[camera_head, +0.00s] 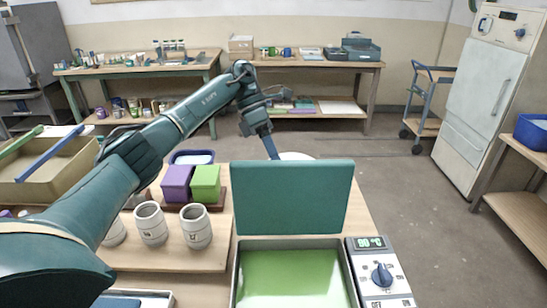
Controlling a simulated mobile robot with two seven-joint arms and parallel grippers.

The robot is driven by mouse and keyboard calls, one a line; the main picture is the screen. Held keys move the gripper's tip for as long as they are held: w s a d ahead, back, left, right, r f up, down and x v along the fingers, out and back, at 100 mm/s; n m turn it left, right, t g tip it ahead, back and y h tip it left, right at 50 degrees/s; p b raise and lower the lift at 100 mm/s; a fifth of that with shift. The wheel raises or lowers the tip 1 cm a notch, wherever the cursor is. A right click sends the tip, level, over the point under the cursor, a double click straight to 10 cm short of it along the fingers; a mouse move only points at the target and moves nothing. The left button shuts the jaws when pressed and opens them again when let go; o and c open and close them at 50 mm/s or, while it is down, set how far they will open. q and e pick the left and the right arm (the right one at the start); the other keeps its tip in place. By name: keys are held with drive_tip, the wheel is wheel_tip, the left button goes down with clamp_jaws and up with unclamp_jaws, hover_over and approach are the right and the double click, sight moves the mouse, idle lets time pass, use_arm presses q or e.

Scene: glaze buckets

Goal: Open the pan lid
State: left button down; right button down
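The pan (237,287) is a rectangular metal basin at the bottom centre, with green glaze (292,275) in it. Its teal lid (292,198) stands about upright along the pan's far edge, so the pan is uncovered. My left arm reaches in from the left, over the table. My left gripper (270,146) points down just beyond the lid's top edge. Its tips are hidden behind the lid, so I cannot tell whether they touch it or how far apart they are. My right gripper is not in view.
A control box (379,277) with a lit display and a dial sits right of the pan. Grey cups (196,227) stand on a wooden board to the left, with purple (177,184) and green (206,184) blocks behind. Open floor lies to the right.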

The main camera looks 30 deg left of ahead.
use_arm(q)
drive_tip(key=shift+w+a+f+g+h+b, duration=0.15)
drive_tip(key=shift+w+f+g, duration=0.1)
drive_tip(key=shift+f, duration=0.15)
drive_tip(key=shift+w+a+f+g+h+b, duration=0.1)
drive_tip(key=shift+w+a+f+g+b, duration=0.1)
drive_tip(key=shift+w+f, duration=0.15)
drive_tip(key=shift+w+a+f+g+h+b, duration=0.1)
drive_tip(key=shift+w+a+f+g, duration=0.1)
drive_tip(key=shift+f, duration=0.25)
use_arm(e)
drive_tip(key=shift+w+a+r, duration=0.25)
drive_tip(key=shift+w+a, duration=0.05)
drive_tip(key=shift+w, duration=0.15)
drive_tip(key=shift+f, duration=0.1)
use_arm(q)
drive_tip(key=c, duration=1.5)
unclamp_jaws()
drive_tip(key=shift+w+r, duration=0.15)
drive_tip(key=shift+o, duration=0.2)
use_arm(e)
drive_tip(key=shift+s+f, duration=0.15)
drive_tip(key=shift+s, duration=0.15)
use_arm(q)
drive_tip(key=shift+r, duration=0.1)
